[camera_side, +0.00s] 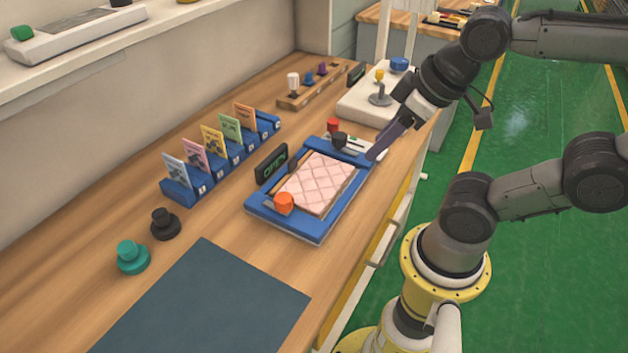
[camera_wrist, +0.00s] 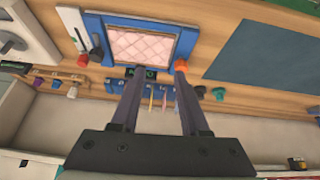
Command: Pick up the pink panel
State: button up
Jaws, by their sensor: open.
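The pink quilted panel (camera_side: 318,182) lies flat inside a blue frame tray (camera_side: 262,224) on the wooden bench. In the wrist view the panel (camera_wrist: 140,45) shows at the top centre, inside the blue frame. My gripper (camera_side: 376,154) is beside the tray's far right corner in the side view, angled down and apart from the panel. In the wrist view my gripper (camera_wrist: 158,72) shows two dark fingers spread apart with nothing held between them. The exact height of the fingertips above the bench is hard to tell.
An orange knob (camera_side: 284,203) stands at the tray's near end, a dark knob (camera_side: 339,140) and a red knob (camera_side: 333,125) at its far end. An OPEN sign (camera_side: 270,163) and a blue card rack (camera_side: 180,192) stand left. A dark mat (camera_side: 205,305) lies clear in front.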

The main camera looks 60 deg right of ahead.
jog(key=w+r+n+g, duration=0.1)
jog(key=w+r+n, duration=0.4)
jog(key=n, duration=0.5)
jog(key=n+g, duration=0.5)
jog(key=n, duration=0.2)
send_over(292, 159)
notch_tip(292, 159, down, 14)
jog(key=shift+f, duration=3.4)
jog(key=shift+c, duration=0.3)
grip_shut()
